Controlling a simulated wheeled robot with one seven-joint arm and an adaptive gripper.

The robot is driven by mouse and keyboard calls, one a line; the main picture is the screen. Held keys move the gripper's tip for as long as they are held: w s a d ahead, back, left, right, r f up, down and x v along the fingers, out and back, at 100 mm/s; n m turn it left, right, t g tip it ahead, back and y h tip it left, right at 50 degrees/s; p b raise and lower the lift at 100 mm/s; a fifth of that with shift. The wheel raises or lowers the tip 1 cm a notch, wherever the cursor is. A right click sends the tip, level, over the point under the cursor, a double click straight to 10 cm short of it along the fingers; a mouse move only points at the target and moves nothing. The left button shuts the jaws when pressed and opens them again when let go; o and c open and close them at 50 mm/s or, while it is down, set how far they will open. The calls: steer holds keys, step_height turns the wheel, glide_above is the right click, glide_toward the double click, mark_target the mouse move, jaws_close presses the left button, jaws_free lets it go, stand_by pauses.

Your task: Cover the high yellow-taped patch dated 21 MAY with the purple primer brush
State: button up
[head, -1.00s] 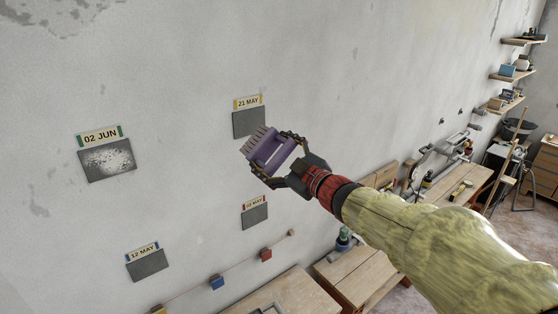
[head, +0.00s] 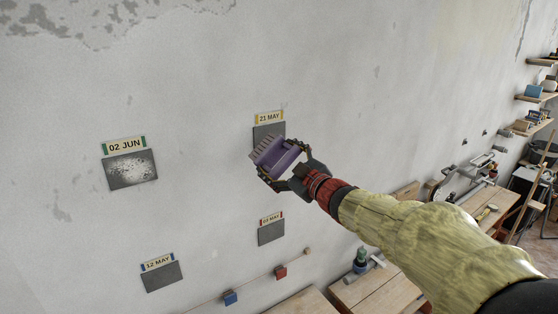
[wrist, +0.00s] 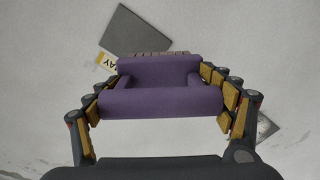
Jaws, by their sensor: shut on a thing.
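The 21 MAY patch (head: 263,131) is a dark grey square under a yellow-taped label (head: 269,118), high on the wall. In the head view its lower right part is hidden behind the brush. My gripper (head: 281,172) is shut on the purple primer brush (head: 276,155), whose bristles point up and left at the patch. In the wrist view the purple brush (wrist: 160,100) lies between the fingers of my gripper (wrist: 162,98), and the grey patch (wrist: 145,30) shows beyond the bristles. I cannot tell whether the bristles touch the wall.
Other patches are the speckled 02 JUN patch (head: 131,170), the 12 MAY patch (head: 161,277) and a red-taped patch (head: 271,232) below my gripper. A rail with a blue block (head: 230,297) and a red block (head: 281,272) runs low. Workbenches (head: 374,287) stand at lower right.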

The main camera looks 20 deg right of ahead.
steer(key=shift+w, duration=0.1)
steer(key=shift+w+a, duration=0.25)
steer(key=shift+w, duration=0.35)
steer(key=shift+x, duration=1.75)
stand_by(0.7)
